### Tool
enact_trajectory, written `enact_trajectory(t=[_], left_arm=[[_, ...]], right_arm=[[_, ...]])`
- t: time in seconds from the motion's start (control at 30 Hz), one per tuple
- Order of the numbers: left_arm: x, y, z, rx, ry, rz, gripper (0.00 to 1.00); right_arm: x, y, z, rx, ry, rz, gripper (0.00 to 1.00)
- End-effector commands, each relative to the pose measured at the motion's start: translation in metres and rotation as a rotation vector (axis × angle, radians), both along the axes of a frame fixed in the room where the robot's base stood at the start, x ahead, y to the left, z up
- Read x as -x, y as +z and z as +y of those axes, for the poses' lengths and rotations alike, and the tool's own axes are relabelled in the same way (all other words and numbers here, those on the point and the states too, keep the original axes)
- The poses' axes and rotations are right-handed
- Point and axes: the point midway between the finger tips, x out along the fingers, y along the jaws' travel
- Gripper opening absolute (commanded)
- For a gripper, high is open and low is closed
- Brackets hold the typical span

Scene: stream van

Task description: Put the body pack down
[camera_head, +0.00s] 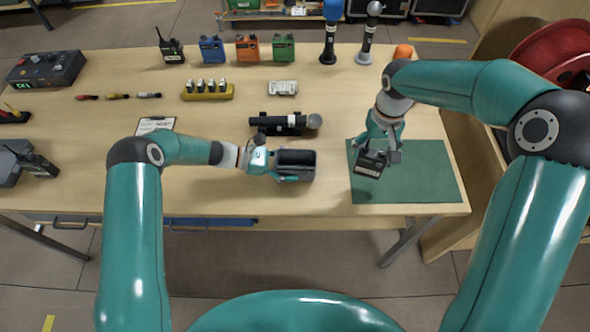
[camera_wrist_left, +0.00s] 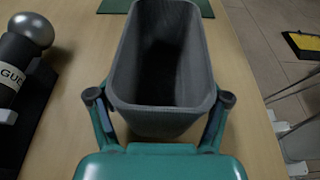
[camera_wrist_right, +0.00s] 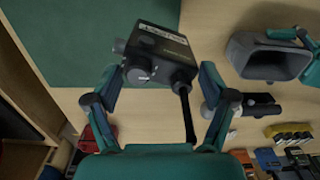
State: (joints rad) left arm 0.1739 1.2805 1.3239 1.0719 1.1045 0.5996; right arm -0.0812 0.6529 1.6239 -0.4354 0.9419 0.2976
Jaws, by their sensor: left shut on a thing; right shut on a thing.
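The body pack (camera_head: 369,163) is a small black box with a white label, knobs and a thin black antenna; it also shows in the right wrist view (camera_wrist_right: 165,48). My right gripper (camera_head: 379,148) is shut on it and holds it over the left part of the green mat (camera_head: 425,182). I cannot tell whether it touches the mat. My left gripper (camera_head: 278,165) is shut on a dark grey, open-topped holder (camera_head: 296,157), left of the mat. The holder looks empty in the left wrist view (camera_wrist_left: 160,105).
A handheld microphone (camera_head: 313,121) lies on a black stand behind the holder. A charger with batteries (camera_head: 207,92) and blue, orange and green packs (camera_head: 247,48) stand farther back. Most of the mat is clear.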

Motion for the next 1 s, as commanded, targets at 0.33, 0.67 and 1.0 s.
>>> enact_trajectory(t=[0.33,0.67,1.0], left_arm=[[0.0,-0.001,0.0,-0.002,0.0,0.0,0.54],[0.0,-0.001,0.0,-0.002,0.0,0.0,0.54],[0.0,-0.001,-0.001,-0.001,-0.001,0.0,0.54]], right_arm=[[-0.048,0.049,0.142,0.0,0.198,-0.002,0.2],[-0.035,0.037,0.197,0.0,0.296,0.002,0.2],[-0.036,-0.004,0.198,-0.001,0.297,-0.001,0.2]])
